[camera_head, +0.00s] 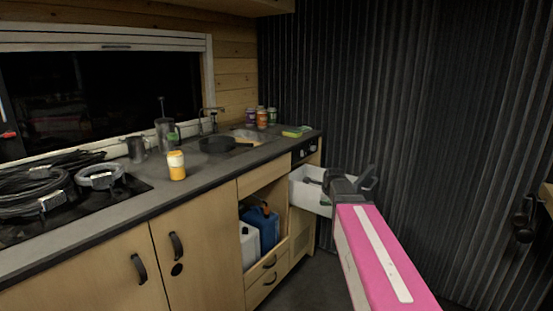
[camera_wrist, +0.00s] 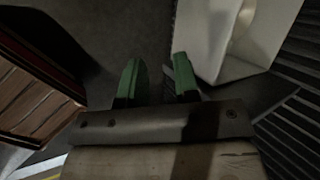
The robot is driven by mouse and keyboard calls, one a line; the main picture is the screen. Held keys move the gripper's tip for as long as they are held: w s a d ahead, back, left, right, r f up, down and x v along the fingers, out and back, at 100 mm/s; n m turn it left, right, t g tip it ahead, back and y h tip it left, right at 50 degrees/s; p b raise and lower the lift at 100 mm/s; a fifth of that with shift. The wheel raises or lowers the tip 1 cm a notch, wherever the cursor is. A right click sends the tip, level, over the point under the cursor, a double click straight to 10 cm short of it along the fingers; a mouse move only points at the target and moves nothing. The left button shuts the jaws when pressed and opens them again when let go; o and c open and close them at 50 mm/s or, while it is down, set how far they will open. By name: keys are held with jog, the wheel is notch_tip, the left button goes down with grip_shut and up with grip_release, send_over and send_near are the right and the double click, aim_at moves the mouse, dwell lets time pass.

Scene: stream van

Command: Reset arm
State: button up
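My gripper (camera_head: 366,180) is at the end of my pink arm in the head view, in front of the dark corrugated wall and beside a white open bin (camera_head: 303,193). In the wrist view its two green fingertips (camera_wrist: 158,80) are apart, with only dark floor showing between them. I see nothing held. The white bin also shows in the wrist view (camera_wrist: 212,35), right beside the right fingertip. My arm hides part of the bin in the head view.
The grey counter (camera_head: 215,172) holds an orange-and-white jar (camera_head: 176,165), a black pan (camera_head: 217,144), several bottles and coiled black cables (camera_head: 30,185). Below, an open compartment holds a blue container (camera_head: 262,228) and a white container (camera_head: 249,245). Floor right of the cabinet looks clear.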

jog(key=s+a+f+n+g, duration=0.1)
jog(key=s+f+n+g, duration=0.2)
jog(key=s+f+n, duration=0.5)
jog(key=s+a+f+n+g, duration=0.1)
jog(key=s+f+n+g, duration=0.2)
jog(key=s+f+n, duration=0.6)
jog(key=s+n, duration=0.3)
jog(key=s, duration=0.3)
jog(key=shift+g, duration=0.3)
jog(key=shift+s, duration=0.1)
